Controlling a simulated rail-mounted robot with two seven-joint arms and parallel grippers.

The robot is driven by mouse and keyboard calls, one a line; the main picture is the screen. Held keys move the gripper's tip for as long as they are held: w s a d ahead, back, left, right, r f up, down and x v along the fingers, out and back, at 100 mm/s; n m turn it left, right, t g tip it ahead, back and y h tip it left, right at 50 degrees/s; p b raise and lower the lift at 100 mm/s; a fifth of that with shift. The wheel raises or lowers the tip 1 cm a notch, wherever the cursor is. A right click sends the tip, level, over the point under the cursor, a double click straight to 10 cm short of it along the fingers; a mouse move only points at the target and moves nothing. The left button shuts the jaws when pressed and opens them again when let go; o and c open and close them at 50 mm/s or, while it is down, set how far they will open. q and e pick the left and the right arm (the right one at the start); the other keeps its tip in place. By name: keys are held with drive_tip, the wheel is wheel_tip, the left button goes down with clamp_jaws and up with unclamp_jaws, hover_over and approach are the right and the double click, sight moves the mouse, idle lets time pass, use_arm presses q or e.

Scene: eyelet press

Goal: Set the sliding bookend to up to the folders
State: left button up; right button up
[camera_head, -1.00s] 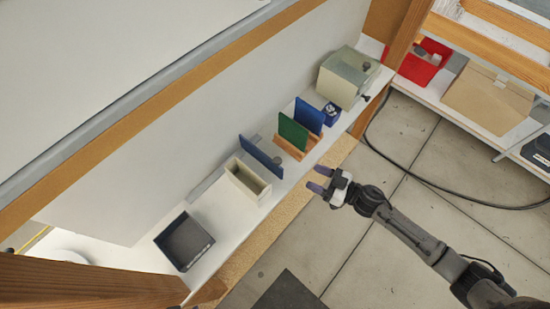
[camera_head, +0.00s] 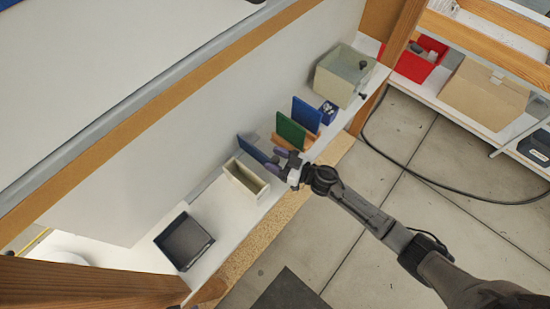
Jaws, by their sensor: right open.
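The sliding bookend looks to be the upright blue plate (camera_head: 251,148), set on a grey rail (camera_head: 205,183) along the shelf. To its right stand the folders, a green one (camera_head: 291,131) and a blue one (camera_head: 306,115), upright in a wooden base (camera_head: 309,143). My right gripper (camera_head: 276,157) is open and empty at the shelf's front, between the blue plate and the green folder. It hides part of the wooden base and the plate's near end. I cannot tell whether a finger touches the plate. My left gripper is not in view.
A cream open box (camera_head: 246,180) stands just in front of the plate, close to my right gripper. A black tray (camera_head: 184,241) is further left. A small blue container (camera_head: 327,112) and a beige box (camera_head: 342,76) stand right of the folders. The floor in front is mostly clear.

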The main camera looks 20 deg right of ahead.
idle(0.3)
clamp_jaws()
idle(0.4)
